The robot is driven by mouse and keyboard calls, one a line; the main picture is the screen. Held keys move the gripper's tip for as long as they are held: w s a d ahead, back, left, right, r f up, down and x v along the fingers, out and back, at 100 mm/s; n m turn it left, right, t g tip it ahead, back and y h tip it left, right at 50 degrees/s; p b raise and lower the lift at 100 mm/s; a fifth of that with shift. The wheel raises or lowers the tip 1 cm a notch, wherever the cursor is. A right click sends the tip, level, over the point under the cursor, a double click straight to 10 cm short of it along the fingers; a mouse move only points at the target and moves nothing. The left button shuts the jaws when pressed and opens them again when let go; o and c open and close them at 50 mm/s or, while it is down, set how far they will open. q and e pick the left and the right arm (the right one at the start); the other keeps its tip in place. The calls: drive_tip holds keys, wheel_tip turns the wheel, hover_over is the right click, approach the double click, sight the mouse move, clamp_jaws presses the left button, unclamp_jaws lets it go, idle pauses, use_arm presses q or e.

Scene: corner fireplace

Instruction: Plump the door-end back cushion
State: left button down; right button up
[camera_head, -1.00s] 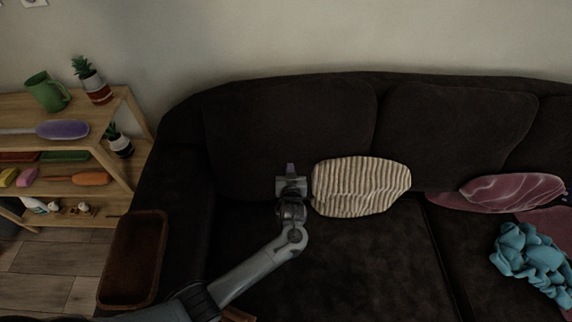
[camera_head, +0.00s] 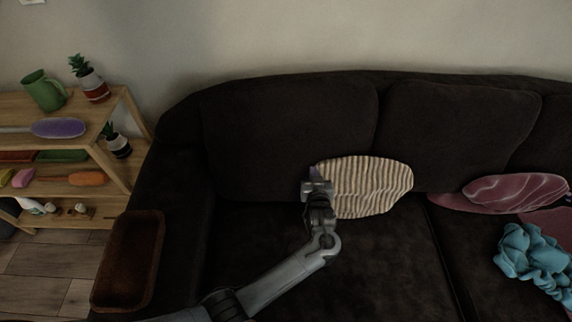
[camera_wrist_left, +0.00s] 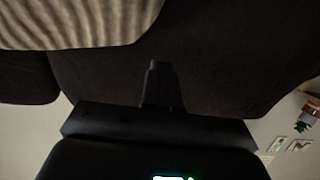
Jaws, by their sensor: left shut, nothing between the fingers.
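Dark back cushions line the sofa: a left one (camera_head: 285,130), a middle one (camera_head: 455,125) and a partly cut-off one at the right edge. I cannot tell from the picture which is the door-end one. My left gripper (camera_head: 314,174) is shut and empty, in front of the left back cushion's lower right part. It is at the left edge of a striped beige cushion (camera_head: 370,186); whether they touch is unclear. In the left wrist view the closed fingers (camera_wrist_left: 160,82) point at dark upholstery (camera_wrist_left: 225,55), with the striped cushion (camera_wrist_left: 75,22) beside them. My right gripper is out of view.
A mauve cushion (camera_head: 515,191) and a crumpled teal cloth (camera_head: 535,258) lie on the sofa's right. A brown tray (camera_head: 128,262) rests on the left armrest. A wooden shelf (camera_head: 118,120) with a green mug (camera_head: 44,91) and plants stands at left. The left seat is mostly clear.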

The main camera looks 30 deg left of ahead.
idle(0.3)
use_arm(q)
drive_tip(key=shift+w+a+f+b, duration=0.2)
drive_tip(key=shift+w+a+b, duration=0.1)
drive_tip(key=shift+b, duration=0.1)
drive_tip(key=shift+b+x, duration=0.65)
drive_tip(key=shift+x, duration=0.2)
drive_tip(key=shift+r, duration=0.1)
drive_tip(key=shift+d, duration=0.1)
drive_tip(key=shift+s+r+p, duration=0.1)
drive_tip(key=shift+p, duration=0.2)
drive_tip(key=shift+s+d+r+p, duration=0.25)
drive_tip(key=shift+s+d+p, duration=0.15)
drive_tip(key=shift+p, duration=0.25)
drive_tip(key=shift+s+d+p, duration=0.25)
drive_tip(key=shift+s+p, duration=0.2)
drive_tip(key=shift+s, duration=0.15)
